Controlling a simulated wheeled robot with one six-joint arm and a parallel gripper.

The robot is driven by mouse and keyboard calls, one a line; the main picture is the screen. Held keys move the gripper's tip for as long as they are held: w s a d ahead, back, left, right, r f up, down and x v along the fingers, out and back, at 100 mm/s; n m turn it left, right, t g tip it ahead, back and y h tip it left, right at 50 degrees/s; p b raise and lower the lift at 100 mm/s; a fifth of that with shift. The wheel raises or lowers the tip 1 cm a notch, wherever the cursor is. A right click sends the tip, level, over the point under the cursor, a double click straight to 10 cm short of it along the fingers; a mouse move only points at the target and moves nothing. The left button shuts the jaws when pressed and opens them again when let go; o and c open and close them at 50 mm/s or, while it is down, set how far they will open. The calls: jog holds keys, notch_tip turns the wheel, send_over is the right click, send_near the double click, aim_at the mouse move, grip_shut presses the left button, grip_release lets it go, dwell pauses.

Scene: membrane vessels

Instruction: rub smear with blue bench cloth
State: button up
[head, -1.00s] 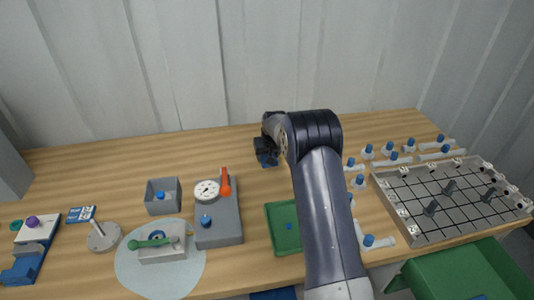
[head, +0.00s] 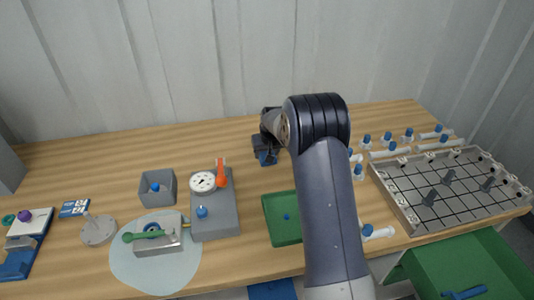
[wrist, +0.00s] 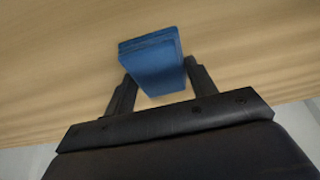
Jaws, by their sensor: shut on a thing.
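The blue bench cloth is a folded dark blue block; it shows in the head view (head: 266,157) and in the wrist view (wrist: 155,62). My gripper (wrist: 155,84) is shut on it, one finger on each side. In the head view my gripper (head: 264,146) is low over the back middle of the wooden bench, with the cloth at or close to the surface; I cannot tell if they touch. A pale bluish round patch (head: 125,270), perhaps the smear, lies at the front left under a grey block with a green handle (head: 150,236).
A grey gauge unit with an orange lever (head: 213,205), a small grey box (head: 157,188) and a round stand (head: 98,230) are on the left. A green tray (head: 280,225) lies in front. A gridded rack (head: 440,205) and several blue-capped tubes are right. The back left is clear.

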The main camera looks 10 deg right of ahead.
jog(key=shift+w+f, duration=0.1)
jog(key=shift+w, duration=1.55)
jog(key=shift+w+p, duration=0.85)
jog(key=shift+w, duration=1.35)
jog(key=shift+w+p, duration=0.6)
jog(key=shift+w, duration=1.2)
jog(key=shift+f, duration=0.1)
jog(key=shift+r+p, duration=1.65)
jog(key=shift+r, duration=1.45)
